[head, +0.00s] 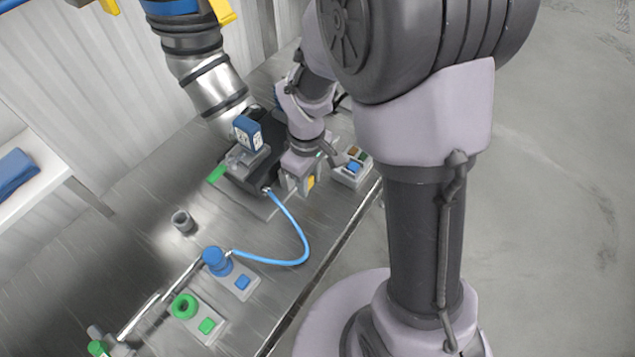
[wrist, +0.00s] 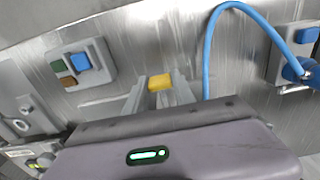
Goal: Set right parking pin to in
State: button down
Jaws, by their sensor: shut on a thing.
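My gripper (head: 301,183) is low over the metal bench, beside the dark machine. In the wrist view its two grey fingers (wrist: 158,92) are shut on a small yellow block (wrist: 160,81). The yellow block also shows at the fingertips in the head view (head: 311,182). It may be the handle of the right parking pin, but no label shows. The fingers and wrist housing hide whatever lies below it, so I cannot tell whether a pin is in or out.
A grey box with a blue button (wrist: 82,61) stands close to my gripper. A blue hose (head: 304,240) curves across the bench to a blue knob (head: 215,258). A green ring fitting (head: 184,306) is nearer the front left. A grey cup (head: 182,221) stands on open bench.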

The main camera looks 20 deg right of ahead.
jog(key=shift+w+a+r, duration=0.1)
jog(key=shift+w+a, duration=0.2)
jog(key=shift+w, duration=0.2)
jog(key=c, duration=1)
grip_release()
jog(key=shift+w+a, duration=0.1)
jog(key=shift+a, duration=0.05)
jog(key=shift+c, duration=0.2)
notch_tip(320, 180, up, 17)
jog(key=p, duration=0.6)
jog(key=shift+r+p, duration=0.15)
jog(key=shift+p, duration=0.2)
